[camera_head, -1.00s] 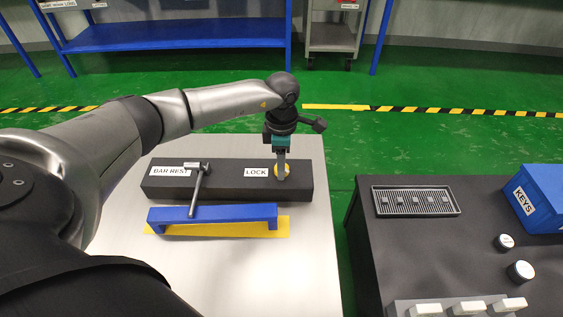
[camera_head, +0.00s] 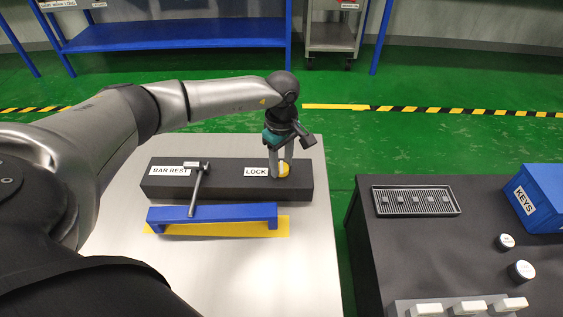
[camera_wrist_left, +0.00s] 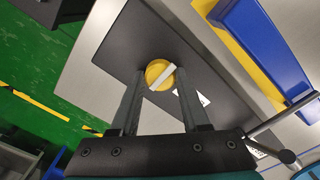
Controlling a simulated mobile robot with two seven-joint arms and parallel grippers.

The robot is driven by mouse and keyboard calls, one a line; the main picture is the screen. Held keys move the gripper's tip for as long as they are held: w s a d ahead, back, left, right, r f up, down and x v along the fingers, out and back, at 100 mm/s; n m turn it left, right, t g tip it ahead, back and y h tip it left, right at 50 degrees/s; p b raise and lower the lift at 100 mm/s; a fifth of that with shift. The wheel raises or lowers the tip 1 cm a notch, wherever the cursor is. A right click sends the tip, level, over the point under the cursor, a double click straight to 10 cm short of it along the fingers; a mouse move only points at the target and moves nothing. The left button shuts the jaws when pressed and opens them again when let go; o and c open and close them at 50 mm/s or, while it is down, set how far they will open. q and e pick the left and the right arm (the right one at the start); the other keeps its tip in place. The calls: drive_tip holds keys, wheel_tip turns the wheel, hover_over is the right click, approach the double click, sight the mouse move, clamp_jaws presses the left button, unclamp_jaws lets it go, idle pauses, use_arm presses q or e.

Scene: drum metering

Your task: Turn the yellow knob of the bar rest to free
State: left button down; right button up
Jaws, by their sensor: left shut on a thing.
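The bar rest (camera_head: 230,183) is a long black block with a "BAR REST" label at its left and a "LOCK" label near its right end. Its round yellow knob (camera_head: 284,170) sits just right of the "LOCK" label. My left gripper (camera_head: 281,171) comes down on the knob from above and is shut on it. In the left wrist view the yellow knob (camera_wrist_left: 159,74), with a pale bar across its face, lies between the fingertips of the left gripper (camera_wrist_left: 155,80). My right gripper is not in view.
A metal bar with a cross handle (camera_head: 198,190) leans across the block onto a blue bracket (camera_head: 212,214) in front. The bracket stands by a yellow patch on the light table (camera_head: 235,275). A dark console (camera_head: 400,250) stands to the right across a gap.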

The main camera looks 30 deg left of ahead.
sight(282, 166)
use_arm(q)
drive_tip(key=shift+m, duration=0.3)
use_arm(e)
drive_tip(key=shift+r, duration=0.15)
use_arm(q)
drive_tip(key=shift+c, duration=1.9)
unclamp_jaws()
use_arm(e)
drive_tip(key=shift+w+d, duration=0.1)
use_arm(q)
drive_tip(key=shift+r, duration=0.1)
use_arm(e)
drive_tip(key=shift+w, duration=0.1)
use_arm(q)
drive_tip(key=shift+r, duration=0.25)
wheel_tip(282, 166, up, 15)
drive_tip(key=p, duration=0.6)
drive_tip(key=shift+f, duration=0.15)
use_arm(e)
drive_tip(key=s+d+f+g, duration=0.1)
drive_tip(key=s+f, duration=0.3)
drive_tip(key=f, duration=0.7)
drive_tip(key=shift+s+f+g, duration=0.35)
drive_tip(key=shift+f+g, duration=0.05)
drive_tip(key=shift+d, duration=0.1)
